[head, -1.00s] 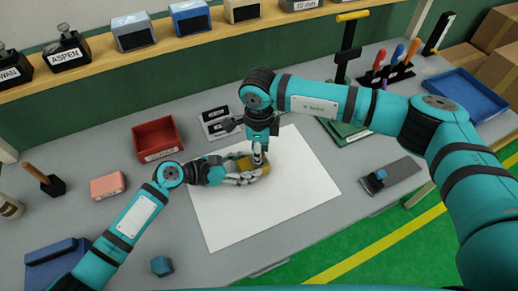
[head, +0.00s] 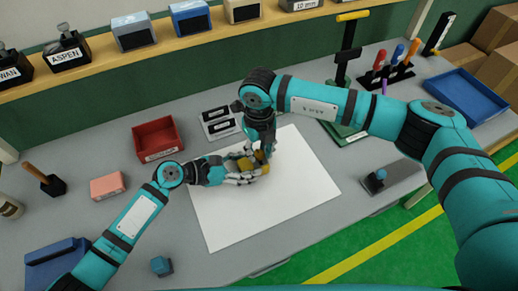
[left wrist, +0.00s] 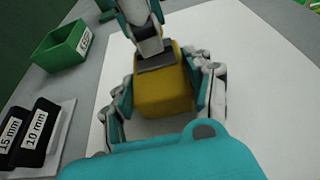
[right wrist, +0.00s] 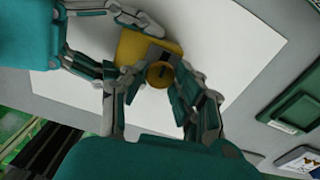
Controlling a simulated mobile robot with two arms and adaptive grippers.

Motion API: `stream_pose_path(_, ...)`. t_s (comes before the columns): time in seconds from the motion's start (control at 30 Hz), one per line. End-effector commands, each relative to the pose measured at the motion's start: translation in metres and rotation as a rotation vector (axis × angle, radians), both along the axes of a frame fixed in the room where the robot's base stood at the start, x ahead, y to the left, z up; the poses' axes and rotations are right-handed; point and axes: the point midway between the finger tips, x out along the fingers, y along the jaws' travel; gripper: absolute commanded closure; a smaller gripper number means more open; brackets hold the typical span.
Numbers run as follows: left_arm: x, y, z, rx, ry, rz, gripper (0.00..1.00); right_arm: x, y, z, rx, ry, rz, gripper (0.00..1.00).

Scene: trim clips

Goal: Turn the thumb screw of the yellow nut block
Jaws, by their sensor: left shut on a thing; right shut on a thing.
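The yellow nut block (head: 243,165) is held above the white sheet on the bench. It also shows in the left wrist view (left wrist: 163,92) and the right wrist view (right wrist: 132,45). My left gripper (head: 250,172) is shut on the block, with fingers on both sides of it. The thumb screw (right wrist: 160,74) is a round, slotted, brass-coloured knob beside a grey plate on the block. My right gripper (right wrist: 155,88) is shut on the thumb screw, with a finger on each side. In the head view, the fingers and right wrist hide most of the screw.
A red bin (head: 157,137) and a pink block (head: 108,186) stand to the left. The white sheet (head: 235,225) is clear in front. A blue tray (head: 466,95) is far right.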

Motion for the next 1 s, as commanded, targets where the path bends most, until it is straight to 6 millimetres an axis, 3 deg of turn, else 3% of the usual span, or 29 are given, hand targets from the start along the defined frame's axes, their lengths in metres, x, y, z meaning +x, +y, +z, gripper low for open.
stream_pose_path(0.3, -0.0014, -0.0002, -0.0011, 0.002, 0.003, -0.004, 0.87, 0.0022, -0.0012, 0.0009, -0.001, -0.005, -0.131, 1.00)
stream_pose_path(0.87, -0.0015, 0.0000, -0.0013, 0.002, 0.003, -0.004, 0.87, 0.0025, -0.0015, 0.0010, -0.002, -0.005, -0.159, 1.00)
stream_pose_path(0.9, -0.0015, 0.0000, -0.0013, 0.002, 0.003, -0.004, 0.87, 0.0025, -0.0015, 0.0010, -0.002, -0.005, -0.159, 0.67)
stream_pose_path(1.0, -0.0014, 0.0000, -0.0014, 0.002, 0.003, -0.002, 0.87, 0.0020, -0.0014, 0.0008, -0.001, -0.004, -0.158, 0.54)
